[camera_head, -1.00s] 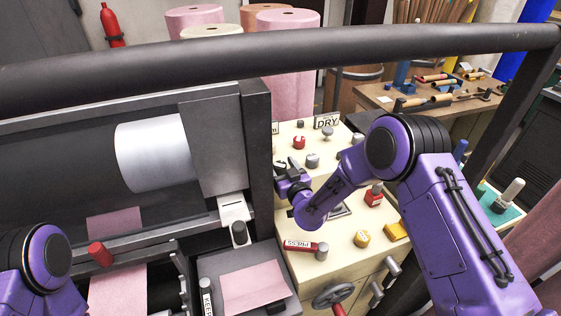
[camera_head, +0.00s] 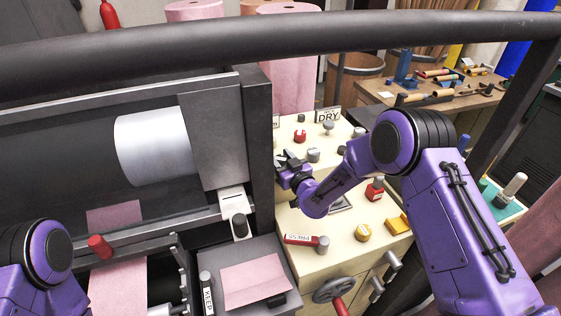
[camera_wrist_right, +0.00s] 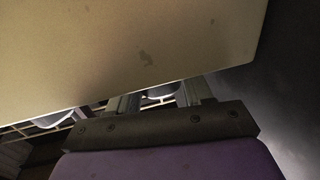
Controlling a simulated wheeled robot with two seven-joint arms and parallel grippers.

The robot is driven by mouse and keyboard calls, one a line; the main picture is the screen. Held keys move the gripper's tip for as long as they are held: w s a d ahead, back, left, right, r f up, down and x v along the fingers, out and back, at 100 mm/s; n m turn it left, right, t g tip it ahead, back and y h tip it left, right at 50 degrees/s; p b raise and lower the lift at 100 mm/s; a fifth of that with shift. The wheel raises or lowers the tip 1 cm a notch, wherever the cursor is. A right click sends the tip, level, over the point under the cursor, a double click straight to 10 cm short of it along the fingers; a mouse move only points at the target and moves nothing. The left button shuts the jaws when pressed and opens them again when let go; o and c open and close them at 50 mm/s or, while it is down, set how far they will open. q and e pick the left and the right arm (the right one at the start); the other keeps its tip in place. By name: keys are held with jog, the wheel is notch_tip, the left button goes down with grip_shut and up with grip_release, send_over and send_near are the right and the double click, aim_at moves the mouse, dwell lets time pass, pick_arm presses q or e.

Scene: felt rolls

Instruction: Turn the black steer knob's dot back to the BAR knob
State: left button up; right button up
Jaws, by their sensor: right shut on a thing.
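My right gripper (camera_head: 285,163) is at the left edge of the cream control panel (camera_head: 290,222), beside the dark machine frame. It is shut on a small knob, which the fingers mostly hide; by its place I take it for the black steer knob. In the right wrist view, a rounded greyish thing (camera_wrist_right: 160,93) shows between the two fingers, below a broad cream surface. The dot and its direction cannot be seen. No BAR label can be read. A red knob (camera_head: 299,136) and a grey knob (camera_head: 313,155) stand close by. My left gripper is outside the view.
A DRY sign (camera_head: 328,115) stands at the panel's back. A red PRESS label (camera_head: 300,239), a yellow knob (camera_head: 363,232) and a handwheel (camera_head: 334,290) are nearer. A dark rail (camera_head: 200,57) crosses above. A pink felt piece (camera_head: 253,281) lies on a tray at the front.

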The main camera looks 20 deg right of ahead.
jog(key=n+y+b, duration=0.1)
jog(key=n+g+y+b, duration=0.1)
jog(key=y, duration=0.1)
jog(key=n+g+y+b, duration=0.1)
jog(key=y+b, duration=0.1)
jog(key=shift+f+n, duration=0.25)
jog(key=shift+n, duration=0.15)
jog(key=shift+r+n+g+y+b, duration=0.2)
jog(key=shift+n+g+y+b, duration=1.3)
jog(key=shift+y, duration=0.6)
jog(key=o, duration=1)
jog(key=shift+c, duration=0.2)
jog(key=b+v, duration=0.2)
jog(key=v, duration=0.8)
jog(key=shift+d+b, duration=0.25)
jog(key=shift+b, duration=0.15)
